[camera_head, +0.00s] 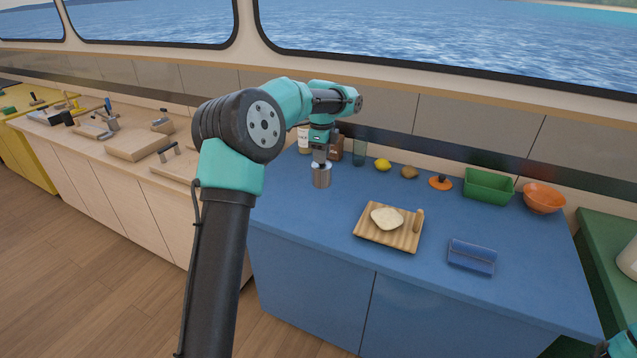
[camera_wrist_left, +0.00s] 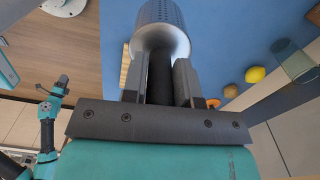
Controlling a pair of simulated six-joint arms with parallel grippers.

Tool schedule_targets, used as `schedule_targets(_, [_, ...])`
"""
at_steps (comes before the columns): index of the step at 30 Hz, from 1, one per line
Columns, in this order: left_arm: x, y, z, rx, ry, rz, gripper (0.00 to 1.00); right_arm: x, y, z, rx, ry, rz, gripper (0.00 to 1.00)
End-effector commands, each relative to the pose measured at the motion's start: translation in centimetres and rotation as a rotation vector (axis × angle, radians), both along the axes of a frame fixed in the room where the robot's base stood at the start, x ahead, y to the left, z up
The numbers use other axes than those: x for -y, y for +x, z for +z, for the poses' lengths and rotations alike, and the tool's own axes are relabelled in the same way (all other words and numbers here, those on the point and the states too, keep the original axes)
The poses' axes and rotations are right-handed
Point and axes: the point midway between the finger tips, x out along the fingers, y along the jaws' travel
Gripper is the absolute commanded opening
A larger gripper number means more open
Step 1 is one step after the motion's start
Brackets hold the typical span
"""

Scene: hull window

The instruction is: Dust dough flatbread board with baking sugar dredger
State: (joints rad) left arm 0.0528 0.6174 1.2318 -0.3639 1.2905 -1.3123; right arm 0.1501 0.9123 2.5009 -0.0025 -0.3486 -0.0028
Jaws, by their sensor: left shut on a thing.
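My left gripper (camera_head: 320,158) is shut on the baking sugar dredger (camera_head: 321,177), a silver cylinder, and holds it over the back left of the blue counter. In the left wrist view the fingers (camera_wrist_left: 160,88) close on its dark handle, and the dredger's silver body (camera_wrist_left: 162,28) with small holes points away from the wrist. The wooden flatbread board (camera_head: 366,236) lies to the right and nearer, with a pale piece of dough (camera_head: 387,218) on it. The dredger is apart from the board. A piece of my right arm shows at the bottom right corner; its jaws are unclear.
A small wooden roller-like piece (camera_head: 418,219) is at the board's right. A blue box-like item (camera_head: 472,257) lies farther right. Bottles, a glass (camera_head: 359,152), a lemon (camera_head: 383,165), a green bin (camera_head: 489,186) and an orange bowl (camera_head: 543,198) line the back. The counter's front left is clear.

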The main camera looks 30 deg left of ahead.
Motion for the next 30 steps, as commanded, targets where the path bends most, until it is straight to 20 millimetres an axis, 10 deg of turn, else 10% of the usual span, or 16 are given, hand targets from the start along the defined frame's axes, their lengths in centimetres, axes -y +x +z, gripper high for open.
schedule_targets(18, [19.4,5.0,0.9,0.001,-0.002,-0.231,0.00,0.0,0.0,0.0,0.000,0.000,0.000,0.43])
schedule_targets(30, [23.4,5.3,1.1,0.000,0.001,-0.276,0.00,0.0,0.0,0.0,0.000,0.000,0.000,0.43])
